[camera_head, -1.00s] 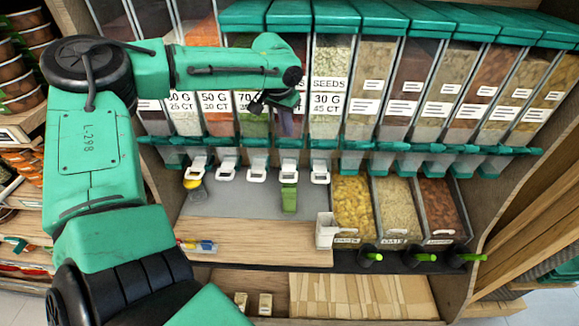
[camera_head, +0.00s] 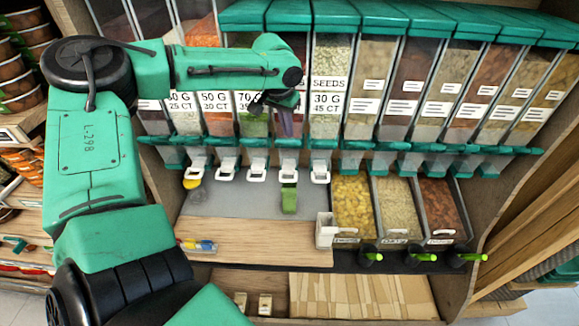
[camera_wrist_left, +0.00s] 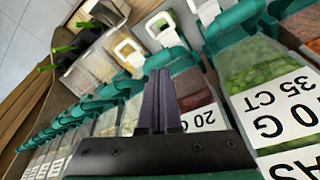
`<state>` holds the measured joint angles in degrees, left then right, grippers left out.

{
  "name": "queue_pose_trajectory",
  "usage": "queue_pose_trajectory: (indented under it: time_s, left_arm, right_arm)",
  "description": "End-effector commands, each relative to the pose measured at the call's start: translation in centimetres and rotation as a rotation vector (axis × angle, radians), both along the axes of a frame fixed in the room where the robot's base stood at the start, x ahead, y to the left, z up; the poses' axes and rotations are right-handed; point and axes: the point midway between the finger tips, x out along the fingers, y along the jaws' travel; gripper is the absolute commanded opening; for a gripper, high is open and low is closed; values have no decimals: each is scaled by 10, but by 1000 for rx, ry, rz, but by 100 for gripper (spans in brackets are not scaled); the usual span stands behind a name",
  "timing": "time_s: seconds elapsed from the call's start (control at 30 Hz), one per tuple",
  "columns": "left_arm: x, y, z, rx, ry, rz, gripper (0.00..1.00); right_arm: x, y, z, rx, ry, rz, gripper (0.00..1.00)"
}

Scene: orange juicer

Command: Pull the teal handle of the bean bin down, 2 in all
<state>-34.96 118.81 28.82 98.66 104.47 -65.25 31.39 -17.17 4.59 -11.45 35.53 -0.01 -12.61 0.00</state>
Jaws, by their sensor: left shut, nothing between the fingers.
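A row of clear bean bins (camera_head: 332,95) stands on the shelf, with teal handles and fittings (camera_head: 289,158) along their lower ends. White ring-shaped spouts (camera_head: 257,173) hang under several of them. My left gripper (camera_head: 287,122) hangs in front of the bin fronts, above the teal fitting of a middle bin. Its purple fingers are together and empty. In the left wrist view, the shut fingers (camera_wrist_left: 158,82) point toward a teal fitting (camera_wrist_left: 172,60) and a white ring (camera_wrist_left: 161,30); contact cannot be told. My right gripper is not in view.
A green container (camera_head: 289,200) stands on the grey counter below the spouts. A yellow-and-grey item (camera_head: 192,184) is at the left spout. Open bins of pasta and grain (camera_head: 353,208) sit at the right. A white box (camera_head: 325,230) stands at the wooden counter's edge.

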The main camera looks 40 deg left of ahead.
Motion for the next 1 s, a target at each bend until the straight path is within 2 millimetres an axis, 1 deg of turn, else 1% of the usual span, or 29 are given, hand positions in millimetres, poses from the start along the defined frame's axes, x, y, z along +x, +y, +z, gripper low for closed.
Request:
queue_pose_trajectory:
  time_s: [0.03,0.3,0.47,1.0]
  left_arm:
    - [0,0,-4,0,1,0,0]
    - [0,0,-18,-1,1,0,0]
    - [-1,0,-20,0,2,1,0]
    - [-6,-3,-47,1,1,1,0]
  right_arm:
    - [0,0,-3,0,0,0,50]
    - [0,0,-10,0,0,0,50]
    - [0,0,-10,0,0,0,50]
    - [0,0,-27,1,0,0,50]
